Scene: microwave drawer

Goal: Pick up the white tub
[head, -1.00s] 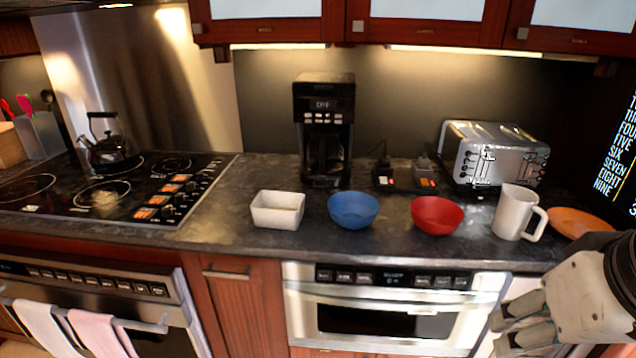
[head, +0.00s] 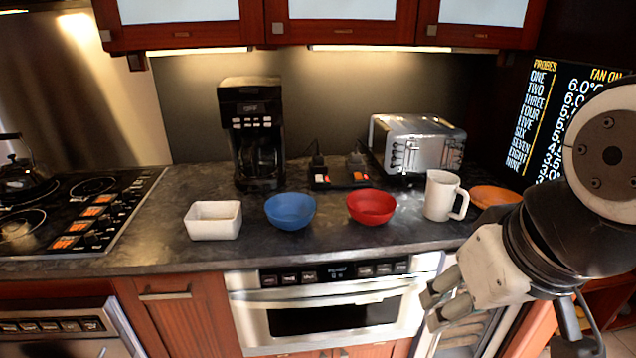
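The white tub (head: 213,221), a small square open container, stands upright on the dark counter, left of the blue bowl and near the front edge. My gripper (head: 432,308) is at the lower right of the head view, in front of the counter and below its top. It is well apart from the tub, to its right. Its fingers point left and look spread, with nothing visible between them.
Right of the tub stand a blue bowl (head: 290,211), a red bowl (head: 371,206), a white mug (head: 443,195) and an orange plate (head: 495,196). Behind are a coffee maker (head: 252,135) and a toaster (head: 416,147). The stove (head: 75,210) is left. Bare counter surrounds the tub's left side.

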